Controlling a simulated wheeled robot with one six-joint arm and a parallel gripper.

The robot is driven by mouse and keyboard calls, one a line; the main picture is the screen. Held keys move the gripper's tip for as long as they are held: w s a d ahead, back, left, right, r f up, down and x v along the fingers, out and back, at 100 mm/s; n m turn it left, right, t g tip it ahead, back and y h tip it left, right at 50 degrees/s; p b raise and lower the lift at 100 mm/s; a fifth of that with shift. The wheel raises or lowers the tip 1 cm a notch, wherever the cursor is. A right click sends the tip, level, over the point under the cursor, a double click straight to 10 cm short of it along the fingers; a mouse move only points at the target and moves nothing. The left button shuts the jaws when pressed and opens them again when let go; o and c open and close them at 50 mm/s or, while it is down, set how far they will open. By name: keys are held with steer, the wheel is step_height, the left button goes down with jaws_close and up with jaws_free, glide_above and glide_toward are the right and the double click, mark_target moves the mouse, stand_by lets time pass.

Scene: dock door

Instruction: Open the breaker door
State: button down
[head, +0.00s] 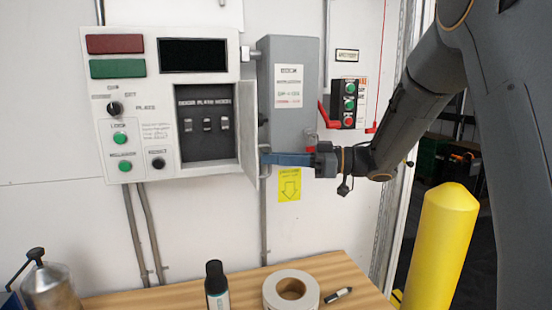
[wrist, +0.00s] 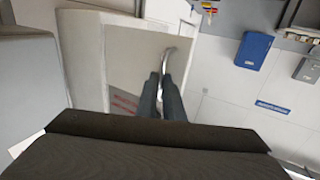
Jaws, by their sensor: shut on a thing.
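The breaker door (head: 251,130) stands swung out at the right side of the white panel's recess, seen nearly edge-on in the head view. Inside the open recess (head: 207,150) is a row of breaker switches (head: 207,125). My gripper (head: 268,159) reaches in from the right at the door's lower part. In the wrist view the door's face (wrist: 130,75) shows, with a curved metal handle (wrist: 167,60). My gripper (wrist: 161,82) is shut on this handle; the fingers cover part of it.
A grey box (head: 289,90) is on the wall right behind the door. Below, a wooden table (head: 180,295) bears a tape roll (head: 291,289), a dark bottle (head: 216,285) and a marker (head: 338,295). A yellow post (head: 441,240) stands at right.

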steer(key=shift+w+d+r, duration=0.1)
steer(key=shift+w+d, duration=0.25)
steer(key=shift+w, duration=0.3)
steer(key=c, duration=2.2)
jaws_free()
steer(key=o, duration=0.3)
steer(key=shift+w+a, duration=0.2)
steer(key=shift+a, duration=0.05)
steer(key=s+d+b, duration=0.1)
steer(key=d+b, duration=0.1)
steer(key=d, duration=0.6)
steer(key=shift+s+b, duration=0.2)
steer(key=shift+b, duration=0.2)
